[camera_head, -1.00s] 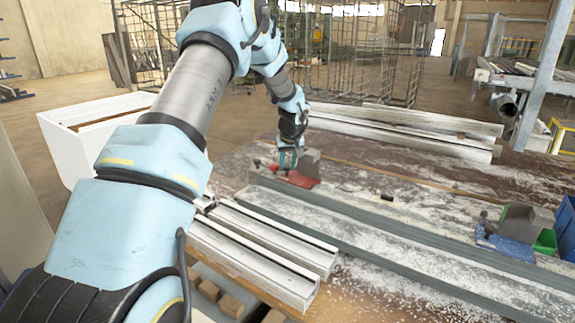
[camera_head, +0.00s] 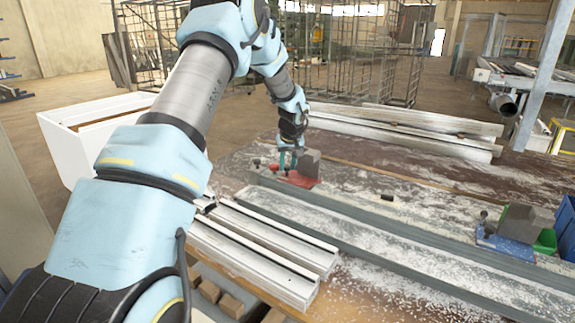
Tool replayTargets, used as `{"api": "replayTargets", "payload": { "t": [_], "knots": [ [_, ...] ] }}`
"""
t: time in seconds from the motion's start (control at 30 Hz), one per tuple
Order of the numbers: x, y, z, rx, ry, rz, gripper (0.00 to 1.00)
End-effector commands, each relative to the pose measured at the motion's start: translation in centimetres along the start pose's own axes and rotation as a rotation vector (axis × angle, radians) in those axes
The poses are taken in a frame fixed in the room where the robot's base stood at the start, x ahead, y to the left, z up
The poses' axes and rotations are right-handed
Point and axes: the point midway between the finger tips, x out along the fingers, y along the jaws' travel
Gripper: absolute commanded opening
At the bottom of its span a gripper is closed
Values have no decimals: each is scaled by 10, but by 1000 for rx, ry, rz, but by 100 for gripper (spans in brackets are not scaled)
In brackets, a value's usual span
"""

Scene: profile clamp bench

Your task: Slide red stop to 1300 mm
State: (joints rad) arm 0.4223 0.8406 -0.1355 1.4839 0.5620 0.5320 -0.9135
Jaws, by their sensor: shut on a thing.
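The red stop (camera_head: 303,181) sits on the grey rail near the far left end of the bench, with a grey block (camera_head: 309,163) on it. My gripper (camera_head: 288,166) reaches down at the left side of this block, its teal fingers shut on part of the red stop. The exact grip point is small and partly hidden. A blue stop (camera_head: 507,249) with a similar grey block stands at the right end of the bench. I cannot read any scale marks on the rail.
The long grey rail (camera_head: 400,238) runs diagonally to the lower right, dusted with pale shavings. White profiles (camera_head: 262,250) lie at the near side, and more profiles (camera_head: 400,125) lie behind. A small black piece (camera_head: 387,197) lies on the bench. A white bin (camera_head: 75,140) stands left.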

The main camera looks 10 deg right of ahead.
Motion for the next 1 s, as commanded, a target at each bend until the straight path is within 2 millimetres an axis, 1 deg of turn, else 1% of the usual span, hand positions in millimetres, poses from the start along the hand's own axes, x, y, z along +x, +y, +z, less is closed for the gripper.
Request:
{"api": "replayTargets", "payload": {
  "t": [0.13,0.23,0.37,0.6,0.7,0.8,1.0],
  "knots": [
    [0,0,0,0,0,0,0],
    [0,6,5,2,1,0,0],
    [-2,22,20,6,2,2,0],
    [-16,57,53,5,2,4,0],
    [-22,66,61,3,1,3,0],
    [-26,72,66,3,0,3,0],
    [-28,72,66,1,-1,2,0]
  ]
}}
